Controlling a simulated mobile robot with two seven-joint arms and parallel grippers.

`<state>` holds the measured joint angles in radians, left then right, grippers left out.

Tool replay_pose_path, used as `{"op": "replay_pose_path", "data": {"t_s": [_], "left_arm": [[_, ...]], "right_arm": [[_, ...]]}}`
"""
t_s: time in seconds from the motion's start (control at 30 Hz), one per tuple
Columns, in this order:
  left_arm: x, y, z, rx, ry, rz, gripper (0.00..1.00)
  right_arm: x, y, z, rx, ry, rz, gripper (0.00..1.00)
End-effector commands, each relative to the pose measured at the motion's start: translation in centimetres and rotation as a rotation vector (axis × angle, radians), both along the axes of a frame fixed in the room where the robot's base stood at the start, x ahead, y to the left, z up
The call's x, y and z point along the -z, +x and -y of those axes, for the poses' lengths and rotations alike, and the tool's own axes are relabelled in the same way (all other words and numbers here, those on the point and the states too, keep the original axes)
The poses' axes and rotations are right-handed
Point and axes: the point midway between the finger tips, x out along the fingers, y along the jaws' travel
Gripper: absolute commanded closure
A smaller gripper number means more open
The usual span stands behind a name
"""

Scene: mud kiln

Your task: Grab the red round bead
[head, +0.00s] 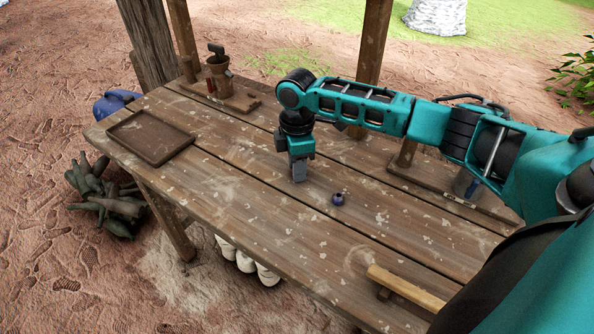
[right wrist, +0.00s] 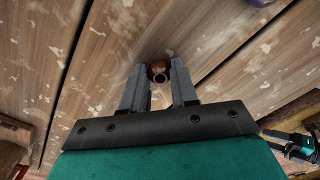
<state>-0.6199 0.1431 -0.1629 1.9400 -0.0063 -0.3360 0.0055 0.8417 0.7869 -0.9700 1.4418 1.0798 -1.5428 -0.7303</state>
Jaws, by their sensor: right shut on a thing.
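The red round bead (right wrist: 159,72) shows in the right wrist view as a reddish-brown ball with a dark hole, between the fingertips of my right gripper (right wrist: 159,84). The right gripper is shut on it. In the head view my right gripper (head: 299,176) points down at the middle of the wooden table (head: 240,215), and its fingers hide the bead. From these views I cannot tell whether the bead still touches the table.
A blue round bead (head: 338,199) lies on the table just right of my right gripper. A brown tray (head: 150,137) lies at the left end. A pot with tools (head: 219,77) stands at the back left. A wooden-handled tool (head: 405,288) lies at the front right.

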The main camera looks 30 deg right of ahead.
Motion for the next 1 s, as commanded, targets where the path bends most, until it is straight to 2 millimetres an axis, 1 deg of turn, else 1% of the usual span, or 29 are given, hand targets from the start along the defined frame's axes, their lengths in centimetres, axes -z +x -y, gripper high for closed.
{"op": "replay_pose_path", "data": {"t_s": [0.03, 0.2, 0.43, 0.57, 0.67, 0.77, 1.0], "left_arm": [[0.0, 0.0, 0.0, 0.000, 0.000, 0.000, 0.33], [0.0, 0.0, 0.0, 0.001, -0.001, 0.000, 0.33], [0.0, -0.1, 0.0, 0.001, 0.000, -0.002, 0.33], [-0.1, -0.3, 0.0, 0.001, -0.001, -0.005, 0.33], [-0.4, -0.3, 0.1, 0.001, -0.001, -0.006, 0.33], [-0.8, -0.4, 0.0, 0.001, 0.000, -0.007, 0.33], [-1.8, -0.3, 0.0, 0.001, 0.000, -0.007, 0.33]], "right_arm": [[0.0, 0.0, 0.0, 0.000, 0.000, 0.000, 0.83], [0.0, 0.0, 0.0, 0.000, 0.000, 0.000, 0.99], [-0.1, 0.0, 0.0, 0.000, 0.001, 0.001, 1.00], [-1.0, 0.1, 0.0, 0.000, 0.001, 0.003, 1.00], [-2.7, 0.1, 0.0, 0.000, 0.002, 0.005, 1.00], [-5.1, 0.2, 0.0, 0.000, 0.001, 0.007, 1.00], [-12.2, 0.1, 0.0, 0.000, 0.001, 0.007, 1.00]]}}
